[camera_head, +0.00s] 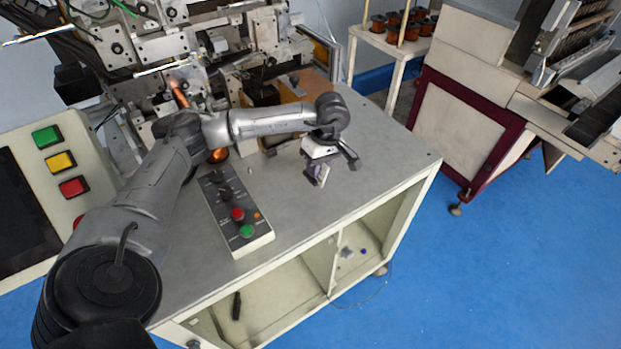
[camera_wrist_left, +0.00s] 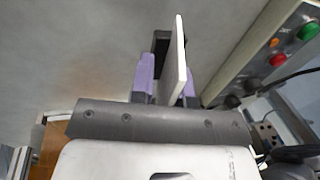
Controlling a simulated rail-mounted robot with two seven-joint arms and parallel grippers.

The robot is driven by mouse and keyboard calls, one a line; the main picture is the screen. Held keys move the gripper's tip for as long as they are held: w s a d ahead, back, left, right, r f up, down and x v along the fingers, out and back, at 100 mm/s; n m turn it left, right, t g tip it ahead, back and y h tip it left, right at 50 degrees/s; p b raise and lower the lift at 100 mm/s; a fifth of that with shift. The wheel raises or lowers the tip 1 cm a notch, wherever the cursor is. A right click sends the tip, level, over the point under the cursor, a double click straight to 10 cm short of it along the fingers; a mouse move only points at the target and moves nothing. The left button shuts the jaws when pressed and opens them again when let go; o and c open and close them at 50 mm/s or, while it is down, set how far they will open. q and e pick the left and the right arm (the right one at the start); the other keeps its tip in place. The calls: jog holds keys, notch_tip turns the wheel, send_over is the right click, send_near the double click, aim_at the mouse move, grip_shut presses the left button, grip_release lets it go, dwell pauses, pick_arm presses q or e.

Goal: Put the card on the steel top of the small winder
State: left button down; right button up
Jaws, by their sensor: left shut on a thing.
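My left gripper (camera_head: 318,176) is over the steel top (camera_head: 362,180) of the small winder, toward its right part. It points down, and its height above the steel is hard to judge. In the left wrist view the left gripper (camera_wrist_left: 168,85) has purple finger pads shut on the card (camera_wrist_left: 178,62). The card is a thin white plate seen nearly edge-on, standing out past the fingers. The grey steel top (camera_wrist_left: 90,50) fills the background there. In the head view the card is small and hard to separate from the fingers. My right gripper is not in view.
A control box (camera_head: 236,215) with red and green buttons lies on the steel top, left of the gripper. Winding machinery (camera_head: 200,60) stands at the back. The steel around and right of the gripper is clear. Open shelves (camera_head: 280,300) are below the front edge.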

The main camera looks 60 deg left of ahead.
aim_at(310, 187)
pick_arm(q)
jog(key=shift+s+a+f, duration=0.6)
jog(key=shift+s+a, duration=0.05)
jog(key=shift+a, duration=0.05)
jog(key=shift+w+x, duration=0.2)
jog(key=shift+x, duration=0.8)
jog(key=shift+w+x, duration=0.25)
jog(key=shift+x, duration=0.75)
jog(key=c, duration=1.1)
grip_release()
jog(key=shift+a+f, duration=0.1)
jog(key=v, duration=1.2)
jog(key=shift+p, duration=0.3)
